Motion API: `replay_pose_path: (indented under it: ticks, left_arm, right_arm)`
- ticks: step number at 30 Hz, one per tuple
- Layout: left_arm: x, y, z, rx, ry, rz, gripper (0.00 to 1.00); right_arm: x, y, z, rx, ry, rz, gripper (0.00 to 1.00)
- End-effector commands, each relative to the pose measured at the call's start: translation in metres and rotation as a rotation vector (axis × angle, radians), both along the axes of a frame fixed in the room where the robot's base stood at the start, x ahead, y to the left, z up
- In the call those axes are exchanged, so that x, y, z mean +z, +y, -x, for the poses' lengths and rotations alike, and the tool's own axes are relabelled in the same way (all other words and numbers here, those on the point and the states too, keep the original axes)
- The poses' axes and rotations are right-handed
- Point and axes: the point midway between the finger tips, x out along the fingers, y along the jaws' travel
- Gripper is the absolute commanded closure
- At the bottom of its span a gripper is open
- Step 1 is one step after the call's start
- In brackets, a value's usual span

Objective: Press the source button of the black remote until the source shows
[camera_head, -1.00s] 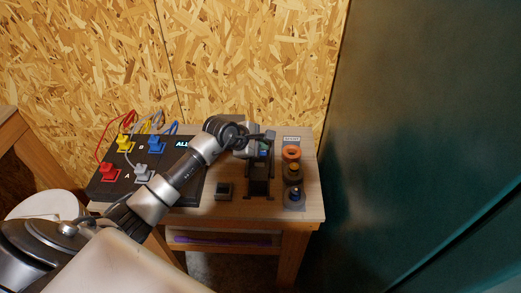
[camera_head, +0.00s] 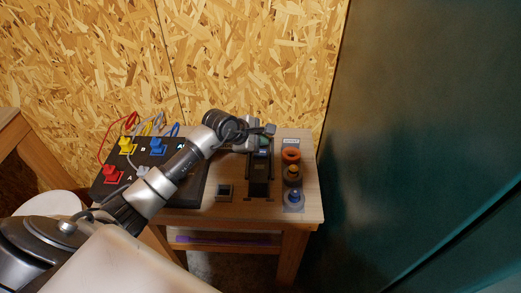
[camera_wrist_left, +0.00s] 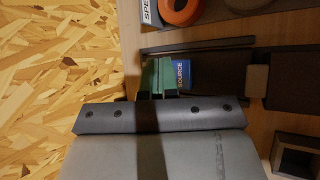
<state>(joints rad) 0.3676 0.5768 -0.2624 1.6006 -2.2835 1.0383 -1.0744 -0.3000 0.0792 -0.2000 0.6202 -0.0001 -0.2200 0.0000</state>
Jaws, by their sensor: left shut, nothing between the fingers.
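The black remote (camera_head: 259,182) lies lengthwise in a dark holder on the bench. In the left wrist view, a blue patch lettered "SOURCE" (camera_wrist_left: 184,75) shows at its far end, partly cut off by my gripper. My left gripper (camera_head: 263,143) is over that far end. In the left wrist view its green-padded fingertips (camera_wrist_left: 157,75) are shut with nothing between them, right beside the blue patch. I cannot tell whether they touch the remote. The button under or beside the fingertips is hidden. My right gripper is in neither view.
A black board (camera_head: 186,187) with coloured plugs and cables is at the left, partly behind my arm. A small dark box (camera_head: 225,191) stands left of the remote. An orange ring (camera_head: 291,155) and other round parts line the right side. A chipboard wall (camera_head: 250,60) rises behind.

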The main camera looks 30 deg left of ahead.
Motion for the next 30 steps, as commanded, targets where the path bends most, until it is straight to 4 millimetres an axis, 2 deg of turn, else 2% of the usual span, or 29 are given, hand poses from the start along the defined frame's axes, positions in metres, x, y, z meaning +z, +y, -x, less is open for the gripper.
replay_pose_path:
  ticks: [1, 9, 30]
  left_arm:
    - [0.009, 0.000, 0.000, -0.001, 0.000, -0.001, 1.00]
    - [0.035, 0.000, 0.000, 0.000, -0.001, -0.001, 1.00]
    - [0.035, 0.000, 0.000, 0.001, 0.000, 0.001, 1.00]
  right_arm:
    - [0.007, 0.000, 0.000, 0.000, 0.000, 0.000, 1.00]
    - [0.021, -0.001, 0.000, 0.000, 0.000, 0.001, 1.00]
    - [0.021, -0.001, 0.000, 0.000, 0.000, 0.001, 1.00]
